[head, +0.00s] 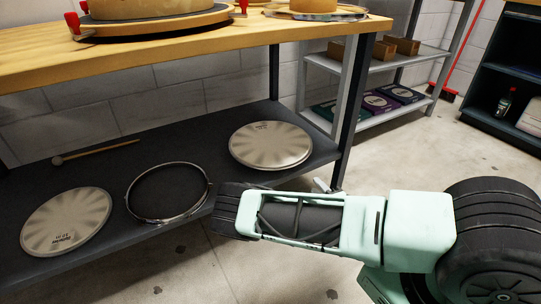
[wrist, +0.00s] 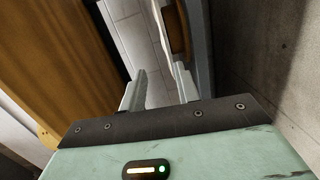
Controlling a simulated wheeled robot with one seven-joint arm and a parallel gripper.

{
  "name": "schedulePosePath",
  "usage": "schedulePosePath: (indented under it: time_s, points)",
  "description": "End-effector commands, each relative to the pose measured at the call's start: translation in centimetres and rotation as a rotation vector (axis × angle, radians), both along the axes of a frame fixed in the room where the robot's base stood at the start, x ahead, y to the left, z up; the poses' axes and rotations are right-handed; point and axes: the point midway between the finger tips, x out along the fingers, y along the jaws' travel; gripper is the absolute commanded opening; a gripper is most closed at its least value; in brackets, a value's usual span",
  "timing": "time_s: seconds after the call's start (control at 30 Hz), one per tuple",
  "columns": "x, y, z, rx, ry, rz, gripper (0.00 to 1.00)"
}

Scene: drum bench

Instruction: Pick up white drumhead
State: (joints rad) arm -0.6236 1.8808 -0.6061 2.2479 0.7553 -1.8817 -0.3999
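A pale, off-white round drumhead (head: 66,222) with small dark print lies flat on the left of the dark lower shelf (head: 215,125). A second pale drumhead (head: 270,145) lies flat on the right part of that shelf and looks thicker at the rim. I cannot tell which one is the white one. In the wrist view my gripper (wrist: 161,88) is open, its two fingers apart with bare wall seen between them. No drumhead shows in the wrist view. In the head view the fingers are largely hidden by my green arm.
A thin metal hoop (head: 168,192) lies between the drumheads, with a mallet (head: 95,152) behind. The wooden bench top (head: 190,48) overhangs the shelf, and a dark leg (head: 353,105) stands at its right. A grey rack (head: 318,122) with boxes is beyond. Open floor lies in front.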

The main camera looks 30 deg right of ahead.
Motion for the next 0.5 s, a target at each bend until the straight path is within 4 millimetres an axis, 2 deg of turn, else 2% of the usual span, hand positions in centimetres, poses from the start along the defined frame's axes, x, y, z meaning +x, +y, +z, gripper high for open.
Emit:
schedulePosePath:
  time_s: [0.03, 0.17, 0.27, 0.5]
  points:
    - [-0.2, 0.0, -0.9, -0.030, -0.007, 0.033, 0.32]
    - [0.0, 0.3, -1.1, -0.064, -0.022, 0.078, 0.32]
    - [1.4, 0.4, -1.2, -0.068, -0.026, 0.086, 0.32]
    - [6.4, 0.3, -1.3, -0.065, -0.026, 0.082, 0.32]
